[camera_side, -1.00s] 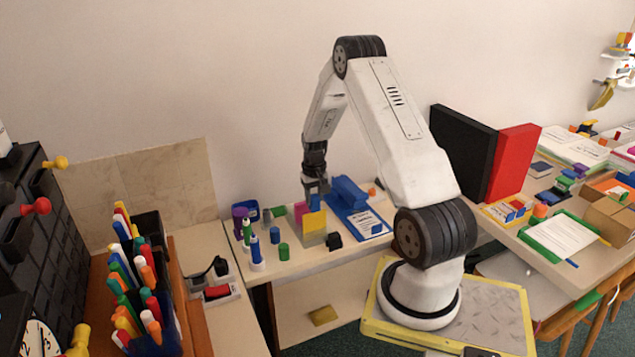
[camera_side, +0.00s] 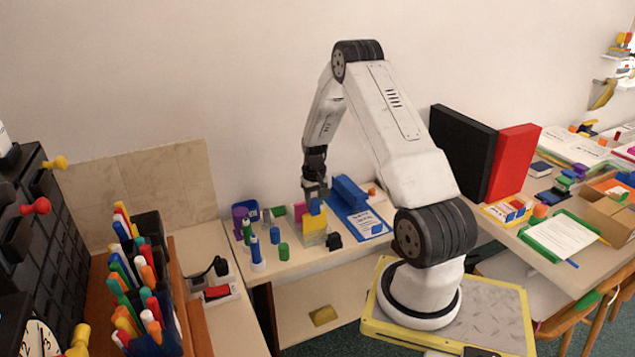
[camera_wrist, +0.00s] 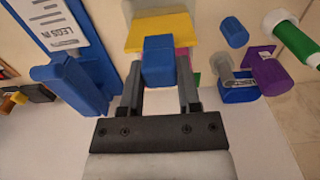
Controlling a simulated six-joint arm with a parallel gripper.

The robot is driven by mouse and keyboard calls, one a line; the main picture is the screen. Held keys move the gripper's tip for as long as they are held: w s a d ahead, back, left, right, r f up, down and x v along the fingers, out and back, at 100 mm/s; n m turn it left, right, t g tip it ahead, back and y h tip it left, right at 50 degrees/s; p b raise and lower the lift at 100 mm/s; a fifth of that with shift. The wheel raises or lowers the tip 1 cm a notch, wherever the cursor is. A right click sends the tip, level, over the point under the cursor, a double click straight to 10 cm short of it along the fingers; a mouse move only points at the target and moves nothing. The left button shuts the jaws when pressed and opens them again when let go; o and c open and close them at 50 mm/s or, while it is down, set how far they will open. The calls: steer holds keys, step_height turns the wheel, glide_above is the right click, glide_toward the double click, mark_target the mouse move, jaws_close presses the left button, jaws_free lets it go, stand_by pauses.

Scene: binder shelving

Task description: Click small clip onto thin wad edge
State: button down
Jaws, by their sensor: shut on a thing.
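My gripper (camera_wrist: 158,85) is shut on a small blue block-like piece, which I take to be the small clip (camera_wrist: 158,55). The clip also shows under my gripper (camera_side: 315,190) in the side view (camera_side: 315,207). A yellow flat piece (camera_wrist: 160,30), probably the thin wad, lies right beyond the clip in the wrist view. In the side view the yellow piece (camera_side: 313,226) stands just below the clip. The clip overlaps the yellow edge in both views; I cannot tell whether it is touching or clipped on.
A blue holder (camera_side: 349,192) and a blue-edged sheet (camera_side: 366,225) lie to the right. A pink block (camera_side: 300,209) is close behind.

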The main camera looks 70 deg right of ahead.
steer(key=shift+f, duration=0.6)
stand_by(0.7)
steer(key=shift+c, duration=1.2)
jaws_free()
steer(key=shift+c, duration=1.3)
steer(key=shift+r, duration=1.15)
steer(key=shift+r, duration=2.35)
steer(key=shift+a, duration=0.1)
